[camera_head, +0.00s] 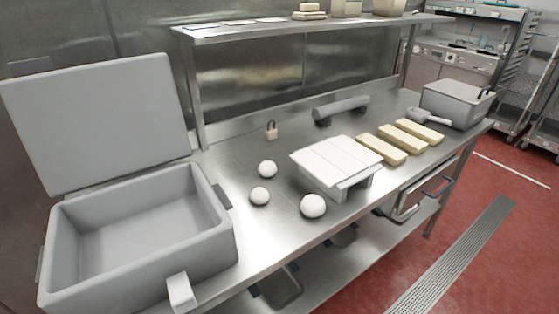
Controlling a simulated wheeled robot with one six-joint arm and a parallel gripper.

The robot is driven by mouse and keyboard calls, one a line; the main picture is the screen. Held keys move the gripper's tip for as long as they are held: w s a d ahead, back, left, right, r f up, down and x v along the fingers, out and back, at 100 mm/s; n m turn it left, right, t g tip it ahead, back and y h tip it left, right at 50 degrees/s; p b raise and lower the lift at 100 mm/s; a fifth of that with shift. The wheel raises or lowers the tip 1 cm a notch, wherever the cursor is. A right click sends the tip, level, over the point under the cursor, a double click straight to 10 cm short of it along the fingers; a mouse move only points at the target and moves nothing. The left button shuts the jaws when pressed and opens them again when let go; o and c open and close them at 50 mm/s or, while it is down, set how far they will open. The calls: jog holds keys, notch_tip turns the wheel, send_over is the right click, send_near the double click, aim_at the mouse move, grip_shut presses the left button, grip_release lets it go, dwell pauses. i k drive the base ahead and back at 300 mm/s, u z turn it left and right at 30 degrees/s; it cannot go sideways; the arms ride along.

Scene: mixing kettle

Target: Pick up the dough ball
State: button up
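Three round white dough balls lie apart on the steel table (226,262). The largest dough ball (313,206) is near the table's front edge, in front of the white slatted board. A smaller dough ball (260,196) lies to its left. Another small dough ball (267,169) lies farther back. I cannot tell which one the task means. Nothing is seen touching them. My gripper is not in view.
An open, empty grey bin (208,203) fills the left side. A white slatted board (335,160) stands right of the balls. Beyond it are pale blocks (382,149), a grey cylinder (341,108) and a grey container (456,104). A shelf (300,29) overhangs the back.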

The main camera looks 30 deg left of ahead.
aim_at(267, 169)
jog(key=u, duration=0.2)
jog(key=i, duration=0.7)
jog(key=u, duration=1.2)
jog(key=i, duration=0.65)
jog(key=u, duration=0.75)
